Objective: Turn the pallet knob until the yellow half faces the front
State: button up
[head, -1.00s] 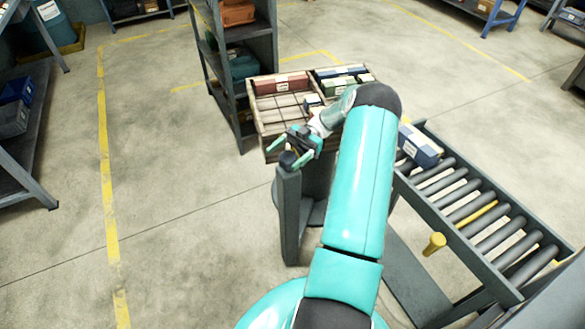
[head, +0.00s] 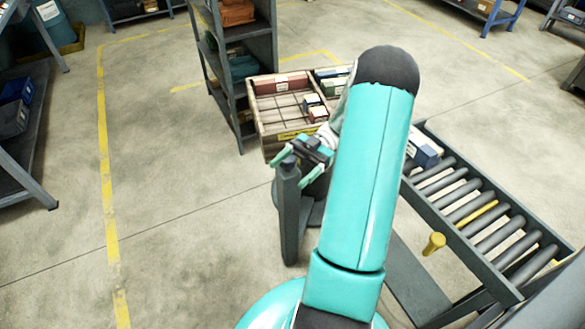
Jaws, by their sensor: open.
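The wooden pallet tray (head: 262,128) stands at upper middle, divided into compartments, with a yellow label on its front edge. A grey post (head: 289,215) stands in front of it. The dark knob (head: 289,161) is at the post's top, partly covered by my gripper. I cannot make out a yellow half on it. My gripper (head: 288,173) is open, its teal fingers spread to either side of the post top. I cannot tell whether they touch the knob. My arm hides the tray's right side.
A roller conveyor (head: 462,205) runs along the right, with a blue and white box (head: 424,153) at its far end and a yellow knob (head: 434,243) on its near side. A grey shelf (head: 240,70) stands behind the tray.

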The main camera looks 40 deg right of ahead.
jog(key=w+d+f+m+t+h, duration=0.2)
jog(key=d+f+m+t+h, duration=0.2)
jog(key=d+f+m+t, duration=0.65)
jog(key=m+t+h, duration=0.4)
jog(key=t+h, duration=0.3)
jog(key=t, duration=0.1)
send_near(288, 163)
jog(key=d, duration=0.3)
jog(key=x, duration=1.4)
jog(key=shift+a+f, duration=0.15)
jog(key=shift+f, duration=0.25)
jog(key=c, duration=1)
jog(key=n+g+y, duration=0.2)
jog(key=y, duration=0.1)
jog(key=shift+a+n+y, duration=0.15)
jog(key=shift+n+y, duration=0.15)
jog(key=shift+n, duration=0.05)
jog(key=shift+s+a+n+g+y, duration=0.1)
jog(key=shift+n+g+y, duration=0.45)
jog(key=shift+g+y, duration=0.15)
jog(key=shift+s+n+g+y, duration=0.15)
jog(key=shift+n+g+y, duration=0.4)
jog(key=shift+g+y, duration=0.1)
jog(key=o, duration=1)
